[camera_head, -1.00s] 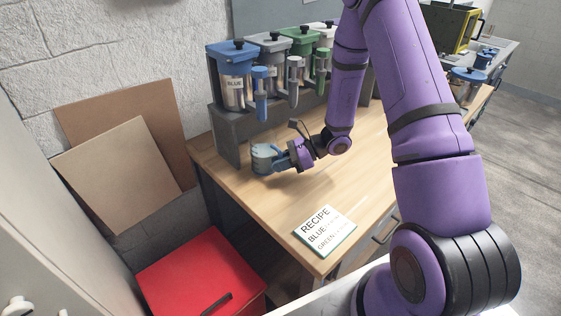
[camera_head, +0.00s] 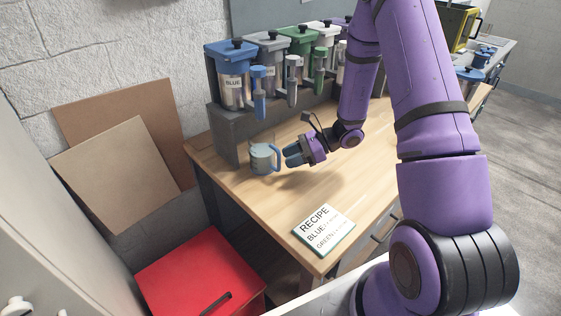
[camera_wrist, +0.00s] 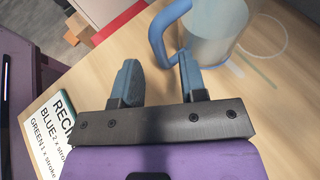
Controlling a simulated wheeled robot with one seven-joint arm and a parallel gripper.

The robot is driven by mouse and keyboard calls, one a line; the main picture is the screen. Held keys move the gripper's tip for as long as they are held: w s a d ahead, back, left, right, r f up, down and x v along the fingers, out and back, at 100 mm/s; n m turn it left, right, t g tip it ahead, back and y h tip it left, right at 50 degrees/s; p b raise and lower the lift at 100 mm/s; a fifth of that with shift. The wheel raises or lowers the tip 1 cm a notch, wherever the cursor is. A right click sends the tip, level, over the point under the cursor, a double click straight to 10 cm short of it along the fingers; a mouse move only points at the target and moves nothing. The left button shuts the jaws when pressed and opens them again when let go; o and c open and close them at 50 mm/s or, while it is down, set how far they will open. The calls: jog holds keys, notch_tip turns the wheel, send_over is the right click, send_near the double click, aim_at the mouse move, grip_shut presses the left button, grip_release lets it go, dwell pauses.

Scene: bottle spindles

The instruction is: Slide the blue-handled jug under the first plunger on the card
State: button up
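The jug (camera_head: 262,158) with a blue handle stands upright on the table in front of the left end of the dispenser stand, close under the blue dispenser's plunger (camera_head: 259,93). In the wrist view the jug (camera_wrist: 215,35) is at the top, its blue handle (camera_wrist: 163,30) just beyond my fingertips. My gripper (camera_head: 291,153) is right of the jug, apart from it; in the wrist view my gripper (camera_wrist: 158,72) has its fingers spread with nothing between them. The recipe card (camera_head: 323,230) lists BLUE first and GREEN second; the card also shows in the wrist view (camera_wrist: 55,130).
The dark stand (camera_head: 230,140) holds a row of dispensers: blue (camera_head: 232,65), grey (camera_head: 270,48), green (camera_head: 303,42) and others to the right. The wooden table (camera_head: 270,205) is clear around the jug. A red box (camera_head: 200,280) stands below at the left.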

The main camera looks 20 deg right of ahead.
jog(key=v, duration=0.7)
jog(key=s+a+r+n+g+h, duration=0.2)
jog(key=s+a+r+n+h, duration=0.25)
jog(key=r, duration=0.45)
jog(key=s+a+r+n+g+h, duration=0.1)
jog(key=s+a+r+n+g, duration=0.15)
jog(key=s+r+n, duration=0.6)
jog(key=s+r+n+t+h, duration=0.6)
jog(key=s+r+n+h, duration=0.1)
jog(key=s+r, duration=0.5)
jog(key=shift+r+n, duration=0.45)
jog(key=shift+n, duration=0.15)
